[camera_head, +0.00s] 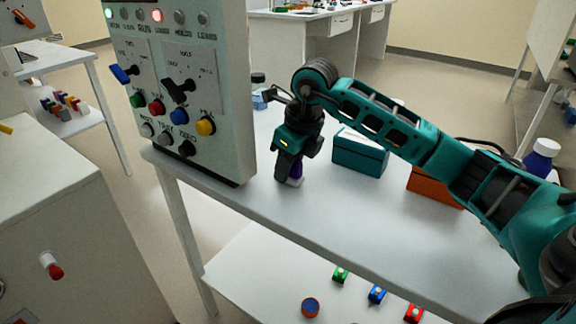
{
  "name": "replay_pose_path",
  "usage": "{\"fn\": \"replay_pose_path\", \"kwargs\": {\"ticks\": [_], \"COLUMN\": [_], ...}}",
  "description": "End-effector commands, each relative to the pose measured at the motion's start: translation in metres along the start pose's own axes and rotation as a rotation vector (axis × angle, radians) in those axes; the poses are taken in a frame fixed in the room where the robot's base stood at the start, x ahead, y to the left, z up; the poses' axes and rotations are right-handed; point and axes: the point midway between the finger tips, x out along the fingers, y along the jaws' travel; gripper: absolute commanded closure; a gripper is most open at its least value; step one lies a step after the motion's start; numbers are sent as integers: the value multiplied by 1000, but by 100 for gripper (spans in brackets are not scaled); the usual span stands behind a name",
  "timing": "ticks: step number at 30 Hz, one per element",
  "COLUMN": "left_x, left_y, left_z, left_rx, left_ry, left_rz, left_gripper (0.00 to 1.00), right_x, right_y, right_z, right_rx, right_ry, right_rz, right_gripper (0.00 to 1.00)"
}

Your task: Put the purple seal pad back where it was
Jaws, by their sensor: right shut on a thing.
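My right gripper (291,176) points down over the white table (235,168), just right of the control panel. It is shut on a small purple thing, which I take to be the purple seal pad (298,170). Only a narrow part of the pad shows beside the fingers, and a pale piece shows at the fingertips. The pad is at or just above the table top; I cannot tell whether it touches. My left gripper is not in view.
A panel (215,90) with knobs and buttons stands at the table's left end. A teal box (360,155), an orange box (432,187) and a blue bottle (541,158) stand behind my right arm. The lower shelf (270,275) holds several small coloured things. The table front is clear.

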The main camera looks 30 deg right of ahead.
Motion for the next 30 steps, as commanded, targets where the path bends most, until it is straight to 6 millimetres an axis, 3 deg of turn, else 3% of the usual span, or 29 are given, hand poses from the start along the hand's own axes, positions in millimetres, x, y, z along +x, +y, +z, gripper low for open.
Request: {"fn": "replay_pose_path", "kwargs": {"ticks": [4,5,12,23,30], "left_x": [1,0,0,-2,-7], "left_y": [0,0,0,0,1], "left_z": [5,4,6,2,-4], "left_rx": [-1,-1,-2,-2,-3], "left_ry": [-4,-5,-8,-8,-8], "left_rz": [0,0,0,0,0], "left_gripper": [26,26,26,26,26], "right_x": [4,3,2,-6,-54], "right_y": [0,0,0,0,0], "right_z": [-1,-1,-1,1,2], "right_rx": [0,0,0,0,-1], "right_ry": [0,0,1,-2,-5], "right_rz": [0,0,1,0,-2], "right_gripper": [93,67,44,44,44]}}
